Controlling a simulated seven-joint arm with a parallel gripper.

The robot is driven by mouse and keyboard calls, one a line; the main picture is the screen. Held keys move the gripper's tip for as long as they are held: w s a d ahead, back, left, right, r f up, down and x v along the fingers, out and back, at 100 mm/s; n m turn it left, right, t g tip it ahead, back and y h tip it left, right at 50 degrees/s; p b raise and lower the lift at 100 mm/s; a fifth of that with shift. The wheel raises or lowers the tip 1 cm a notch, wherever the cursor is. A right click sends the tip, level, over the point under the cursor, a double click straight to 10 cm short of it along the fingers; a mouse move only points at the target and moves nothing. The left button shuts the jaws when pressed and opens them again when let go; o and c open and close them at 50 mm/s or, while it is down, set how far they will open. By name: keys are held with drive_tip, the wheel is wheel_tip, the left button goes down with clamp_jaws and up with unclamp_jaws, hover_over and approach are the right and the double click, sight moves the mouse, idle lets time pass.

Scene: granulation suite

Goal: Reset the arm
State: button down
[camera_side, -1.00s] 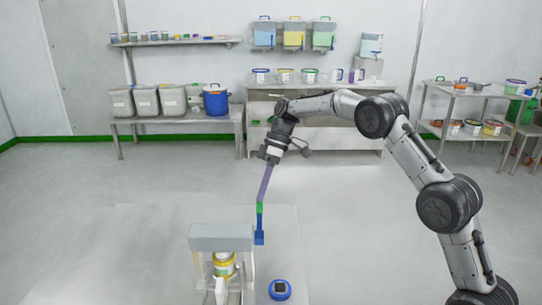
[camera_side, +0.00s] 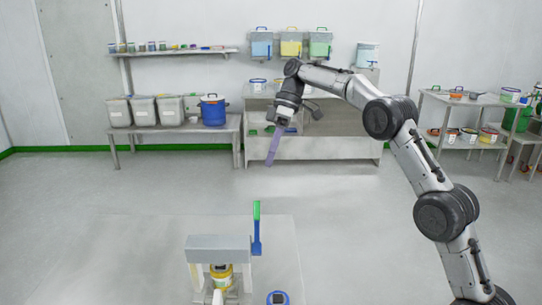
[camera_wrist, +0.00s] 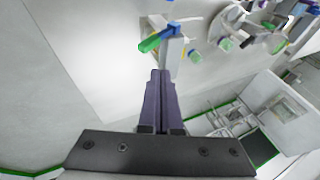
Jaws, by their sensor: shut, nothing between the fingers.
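My gripper (camera_side: 271,162) is raised above the front table, its purple fingers together and pointing down with nothing between them. In the wrist view the closed fingers (camera_wrist: 160,74) point toward the table. A blue lever with a green end (camera_side: 257,228) stands upright at the right side of a grey press-like stand (camera_side: 220,242). My fingertips are above the lever and clear of it. In the wrist view the green lever end (camera_wrist: 150,43) shows just beyond the fingertips.
A yellow-banded white container (camera_side: 221,270) sits under the stand. A round blue device (camera_side: 278,298) is on the table (camera_side: 275,262) to its right. Benches with grey bins (camera_side: 144,112) and a blue pot (camera_side: 213,112) stand far back. The air around my gripper is clear.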

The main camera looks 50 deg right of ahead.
drive_tip(key=s+a+r+n+t, duration=0.1)
drive_tip(key=s+a+r, duration=0.4)
drive_tip(key=s+r, duration=0.45)
drive_tip(key=s+a+r+m+t+h, duration=0.1)
drive_tip(key=s+a+r+t+h, duration=0.15)
drive_tip(key=s, duration=0.85)
drive_tip(key=s+f+m+t+h, duration=0.1)
drive_tip(key=s+f+m, duration=0.15)
drive_tip(key=s, duration=0.25)
drive_tip(key=s+f+m+h, duration=0.1)
drive_tip(key=s+f, duration=0.2)
drive_tip(key=s, duration=0.3)
drive_tip(key=s+d+f+m+t, duration=0.1)
drive_tip(key=f+m, duration=0.1)
drive_tip(key=f, duration=0.3)
drive_tip(key=s+d+f+m+h, duration=0.1)
drive_tip(key=s+d+f+m, duration=0.1)
drive_tip(key=f, duration=0.4)
drive_tip(key=shift+s+d+t, duration=0.2)
drive_tip(key=shift+d+t, duration=0.1)
drive_tip(key=shift+t, duration=0.05)
